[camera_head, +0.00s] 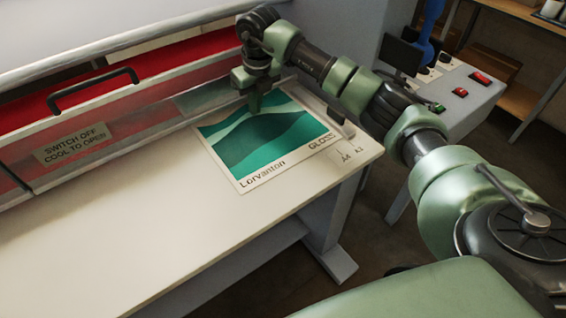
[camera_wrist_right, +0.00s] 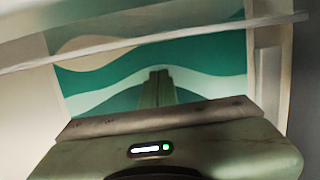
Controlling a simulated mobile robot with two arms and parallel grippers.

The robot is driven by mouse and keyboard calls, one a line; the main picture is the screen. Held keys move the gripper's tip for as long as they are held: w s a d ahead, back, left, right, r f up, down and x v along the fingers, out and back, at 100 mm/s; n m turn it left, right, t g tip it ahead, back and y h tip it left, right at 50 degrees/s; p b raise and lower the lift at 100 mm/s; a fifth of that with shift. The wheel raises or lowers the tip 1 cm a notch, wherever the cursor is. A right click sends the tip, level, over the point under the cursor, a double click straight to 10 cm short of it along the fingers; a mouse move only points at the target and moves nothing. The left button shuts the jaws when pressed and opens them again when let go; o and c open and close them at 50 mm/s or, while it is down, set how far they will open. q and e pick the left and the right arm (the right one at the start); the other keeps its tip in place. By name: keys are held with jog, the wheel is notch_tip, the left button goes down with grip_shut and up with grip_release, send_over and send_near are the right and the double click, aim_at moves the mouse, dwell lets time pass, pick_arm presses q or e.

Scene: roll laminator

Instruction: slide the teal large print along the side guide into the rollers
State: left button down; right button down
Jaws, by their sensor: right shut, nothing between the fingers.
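The teal large print (camera_head: 262,150) lies flat on the feed table at its right end, its lettered white edge toward the front. Its far part reaches under the clear guard. The side guide (camera_head: 340,120) is a low strip along the print's right edge. It appears as a pale bar right of the print in the right wrist view (camera_wrist_right: 269,75). My right gripper (camera_head: 254,108) is shut and empty, pointing down at the print's far part. Its fingertips (camera_wrist_right: 157,76) appear over the print; whether they touch it is unclear. The rollers are hidden. My left gripper is out of view.
The cream feed table (camera_head: 130,240) is bare to the left. A guard with a black handle (camera_head: 92,90) and warning label (camera_head: 72,144) stands along the back. A control box (camera_head: 455,90) with red and green buttons stands at right.

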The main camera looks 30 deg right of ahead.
jog(key=shift+r+p, duration=0.3)
jog(key=shift+r, duration=0.55)
notch_tip(320, 180, up, 5)
jog(key=p, duration=0.3)
jog(key=shift+f, duration=0.15)
